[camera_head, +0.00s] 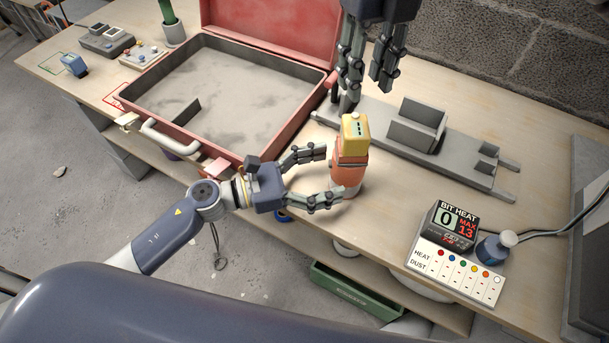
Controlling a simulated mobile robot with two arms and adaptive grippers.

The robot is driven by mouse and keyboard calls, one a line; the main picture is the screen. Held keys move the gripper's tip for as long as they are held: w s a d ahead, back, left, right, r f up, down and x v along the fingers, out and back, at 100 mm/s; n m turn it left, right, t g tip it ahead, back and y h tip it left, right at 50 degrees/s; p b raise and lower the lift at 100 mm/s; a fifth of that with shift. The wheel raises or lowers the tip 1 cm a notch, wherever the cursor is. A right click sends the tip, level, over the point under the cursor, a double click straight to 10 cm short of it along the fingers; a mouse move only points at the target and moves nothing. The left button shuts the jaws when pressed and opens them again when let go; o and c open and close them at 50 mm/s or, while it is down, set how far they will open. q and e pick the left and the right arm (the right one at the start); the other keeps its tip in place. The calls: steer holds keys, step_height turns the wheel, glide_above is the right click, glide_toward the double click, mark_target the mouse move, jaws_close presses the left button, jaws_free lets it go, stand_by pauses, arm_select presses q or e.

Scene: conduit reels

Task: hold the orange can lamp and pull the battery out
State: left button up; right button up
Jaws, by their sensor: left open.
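The orange can lamp (350,162) stands upright on the workbench, right of the red case. The yellow battery (355,134), with dark marks on its side, sits on top of it. My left gripper (332,177) is open and reaches in from the left at the lamp's lower body. One fingertip is beside the lamp, the other in front of its base; I cannot tell whether they touch it. My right gripper (367,93) points down above and behind the battery. Its fingers are apart with nothing visible between them.
The open red case (130,104) stands left of the lamp. A grey rail fixture (458,168) lies behind and right. A bit heat panel (448,235) and dark bottle (495,246) stand front right, with a cable behind. The bench's front edge is close to the lamp.

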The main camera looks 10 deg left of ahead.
mark_target(349, 168)
arm_select(q)
steer(key=shift+x, duration=2.65)
